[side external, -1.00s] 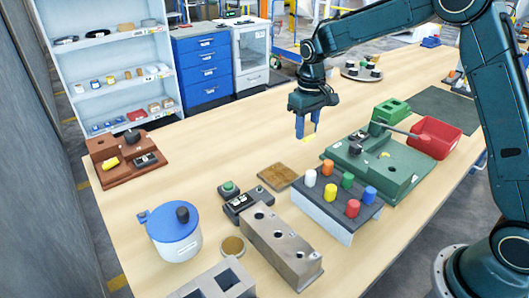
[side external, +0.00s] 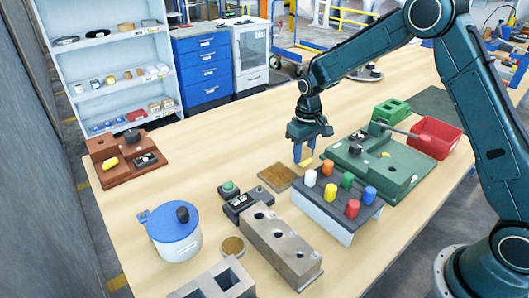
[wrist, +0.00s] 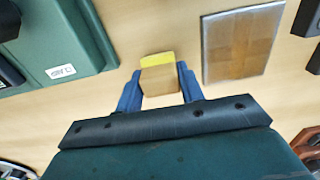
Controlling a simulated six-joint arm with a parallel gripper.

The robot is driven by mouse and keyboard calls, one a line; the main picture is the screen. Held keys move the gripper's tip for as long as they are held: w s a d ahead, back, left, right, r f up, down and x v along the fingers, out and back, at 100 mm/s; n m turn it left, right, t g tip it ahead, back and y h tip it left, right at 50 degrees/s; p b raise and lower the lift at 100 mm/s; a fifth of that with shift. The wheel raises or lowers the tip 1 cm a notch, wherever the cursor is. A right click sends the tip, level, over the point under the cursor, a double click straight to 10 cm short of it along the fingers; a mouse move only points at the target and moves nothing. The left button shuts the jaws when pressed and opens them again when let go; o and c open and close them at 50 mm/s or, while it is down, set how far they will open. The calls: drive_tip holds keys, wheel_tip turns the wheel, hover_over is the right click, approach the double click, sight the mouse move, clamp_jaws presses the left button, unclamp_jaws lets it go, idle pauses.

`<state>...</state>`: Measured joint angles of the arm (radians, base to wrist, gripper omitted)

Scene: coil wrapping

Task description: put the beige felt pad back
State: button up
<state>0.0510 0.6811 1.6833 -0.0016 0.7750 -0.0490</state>
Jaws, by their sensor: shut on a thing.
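My gripper (side external: 303,156) is shut on a small beige block with a yellow end, which I take to be the beige felt pad (wrist: 160,78). In the wrist view the pad sits between the two blue fingers, its yellow end pointing away from my wrist. In the side view only its yellow end (side external: 305,163) shows clearly, below the fingertips and low over the table. A flat brown square plate (side external: 278,177) lies on the table just left of the gripper. It also shows in the wrist view (wrist: 240,45), to the right of the pad and apart from it.
A rack of coloured pegs (side external: 338,207) stands in front of the gripper. A green fixture (side external: 405,170) is close on the right, with a red bin (side external: 436,138) beyond. A control box (side external: 236,205) and metal block (side external: 280,245) lie nearer the camera.

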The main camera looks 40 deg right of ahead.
sight(304, 149)
drive_tip(key=shift+f, duration=0.2)
drive_tip(key=o, duration=0.9)
wheel_tip(304, 149, up, 11)
drive_tip(key=shift+r, duration=0.65)
idle(0.4)
